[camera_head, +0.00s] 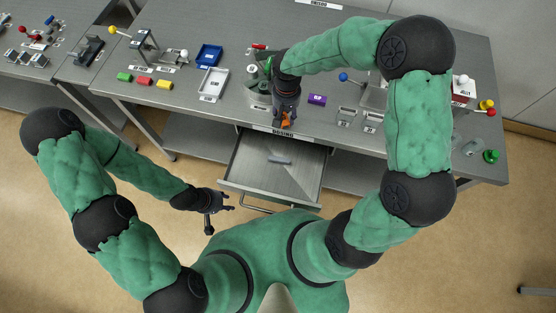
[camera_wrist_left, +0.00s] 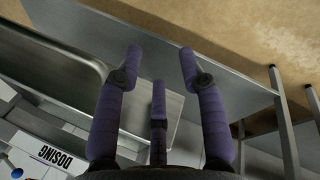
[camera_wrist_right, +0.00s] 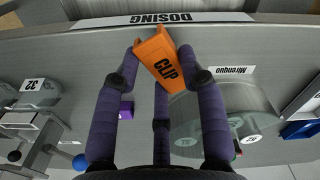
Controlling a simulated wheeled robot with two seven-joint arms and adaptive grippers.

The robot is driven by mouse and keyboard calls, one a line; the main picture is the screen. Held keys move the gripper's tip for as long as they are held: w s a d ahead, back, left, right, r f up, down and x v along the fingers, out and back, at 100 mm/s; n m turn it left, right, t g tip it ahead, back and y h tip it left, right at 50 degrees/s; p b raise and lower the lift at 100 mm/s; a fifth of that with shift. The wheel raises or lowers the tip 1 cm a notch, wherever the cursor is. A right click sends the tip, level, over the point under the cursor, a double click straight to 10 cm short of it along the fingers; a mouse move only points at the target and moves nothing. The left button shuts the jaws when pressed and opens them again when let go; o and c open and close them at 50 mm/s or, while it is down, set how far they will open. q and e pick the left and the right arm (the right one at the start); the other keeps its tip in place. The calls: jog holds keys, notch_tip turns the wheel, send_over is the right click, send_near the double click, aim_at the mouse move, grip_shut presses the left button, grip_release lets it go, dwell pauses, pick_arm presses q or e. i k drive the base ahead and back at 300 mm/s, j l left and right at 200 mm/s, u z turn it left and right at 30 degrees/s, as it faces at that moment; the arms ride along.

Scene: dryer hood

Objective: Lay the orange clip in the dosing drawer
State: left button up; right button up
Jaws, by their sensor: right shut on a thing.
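The orange clip (camera_head: 287,121), a block lettered CLIP, is held by my right gripper (camera_head: 284,117) above the table's front edge, just behind the DOSING label. In the right wrist view the clip (camera_wrist_right: 163,62) sits tilted between the fingertips. The dosing drawer (camera_head: 305,180) is pulled out below that edge. Inside it a small grey bar-like thing (camera_head: 279,160) shows. My left gripper (camera_head: 222,203) is open and empty beside the drawer's front left corner. Its spread fingers (camera_wrist_left: 160,62) show in the left wrist view.
A grey tray (camera_head: 213,84), a blue tray (camera_head: 209,55) and colored blocks lie on the table to the left. A purple block (camera_head: 317,100) lies right of my right gripper. A round clear thing (camera_wrist_right: 225,120) stands close by it. Small bins (camera_head: 346,116) stand further right.

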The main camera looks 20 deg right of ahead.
aim_at(308, 168)
jog(key=k+l+u, duration=0.1)
jog(key=u, duration=1.05)
jog(key=k+l, duration=0.3)
jog(key=k, duration=0.2)
jog(key=k+l, duration=0.25)
jog(key=k, duration=0.2)
